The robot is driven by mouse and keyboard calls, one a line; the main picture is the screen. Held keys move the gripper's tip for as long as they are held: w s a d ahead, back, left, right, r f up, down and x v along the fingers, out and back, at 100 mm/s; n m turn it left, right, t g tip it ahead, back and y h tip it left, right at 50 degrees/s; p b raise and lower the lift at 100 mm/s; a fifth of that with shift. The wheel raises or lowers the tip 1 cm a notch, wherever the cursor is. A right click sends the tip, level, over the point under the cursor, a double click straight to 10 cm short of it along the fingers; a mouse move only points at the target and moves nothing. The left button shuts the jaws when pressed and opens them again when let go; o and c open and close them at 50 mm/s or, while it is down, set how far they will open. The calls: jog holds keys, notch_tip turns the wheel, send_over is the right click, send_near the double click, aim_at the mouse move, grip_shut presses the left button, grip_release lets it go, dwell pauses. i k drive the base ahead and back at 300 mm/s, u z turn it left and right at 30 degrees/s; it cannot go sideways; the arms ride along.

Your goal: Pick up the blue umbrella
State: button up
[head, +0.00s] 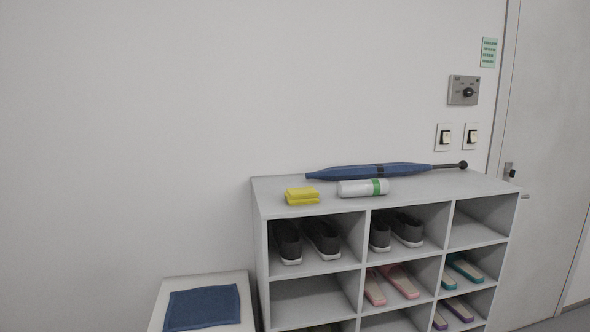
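The blue umbrella (345,172) is folded and lies flat on top of the grey shoe shelf (275,192), along its back side near the wall. It has a dark band around it, and its thin dark shaft and round black handle end (462,165) point to the right. A white bottle or can with a green band (358,188) lies on its side just in front of it. My gripper does not show in the head view.
Yellow folded cloths or sponges (302,196) lie on the shelf's top front left. Dark shoes (322,238) and slippers (400,281) fill some compartments. A low white seat with a blue mat (203,307) stands at lower left. A door (550,170) is at right.

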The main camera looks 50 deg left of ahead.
aim_at(389, 170)
jog(key=u, duration=1.05)
jog(key=i, duration=1)
